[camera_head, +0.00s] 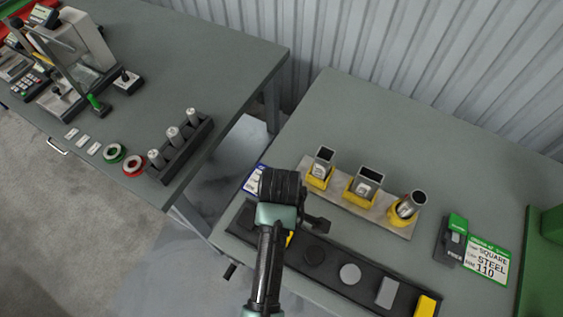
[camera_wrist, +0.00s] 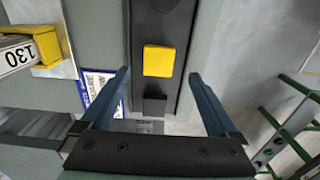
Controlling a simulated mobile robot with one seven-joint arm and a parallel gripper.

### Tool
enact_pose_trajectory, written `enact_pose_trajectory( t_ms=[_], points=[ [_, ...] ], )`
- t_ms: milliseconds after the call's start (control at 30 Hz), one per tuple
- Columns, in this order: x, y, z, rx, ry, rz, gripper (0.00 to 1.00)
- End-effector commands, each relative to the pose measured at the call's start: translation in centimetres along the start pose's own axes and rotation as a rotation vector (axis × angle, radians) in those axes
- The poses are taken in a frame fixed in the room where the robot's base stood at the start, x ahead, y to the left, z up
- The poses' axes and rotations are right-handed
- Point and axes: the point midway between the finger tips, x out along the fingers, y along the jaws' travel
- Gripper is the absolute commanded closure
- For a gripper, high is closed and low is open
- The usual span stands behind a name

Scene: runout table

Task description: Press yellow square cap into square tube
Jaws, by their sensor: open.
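A yellow square cap (camera_wrist: 158,60) lies in the dark strip tray, between my gripper's fingers in the wrist view. In the head view only a sliver of yellow (camera_head: 289,239) shows beside my gripper. My gripper (camera_head: 290,218) is open and empty above the tray's left part; its blue fingers (camera_wrist: 160,76) appear either side of the cap, apart from it. The square tube (camera_head: 324,157) stands in the leftmost yellow holder on a pale board (camera_head: 341,197). In the wrist view a tube marked 130 (camera_wrist: 15,55) shows in a yellow holder at the left.
The tray (camera_head: 328,273) also holds a black square cap (camera_wrist: 154,106), a black round cap (camera_head: 314,252), grey caps (camera_head: 350,273) and another yellow cap (camera_head: 426,306). A rectangular tube (camera_head: 369,178) and round tube (camera_head: 414,200) stand nearby.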

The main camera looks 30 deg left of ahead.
Motion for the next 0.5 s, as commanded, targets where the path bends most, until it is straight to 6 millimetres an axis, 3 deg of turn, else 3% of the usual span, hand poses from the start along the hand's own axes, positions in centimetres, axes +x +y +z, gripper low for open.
enact_pose_trajectory(
  t_ms=[333, 500],
  points=[
    [2.7, 0.0, 0.0, 0.001, 0.0, 0.0, 0.05],
    [5.0, 0.0, 0.0, 0.001, 0.0, 0.0, 0.05]
  ],
)
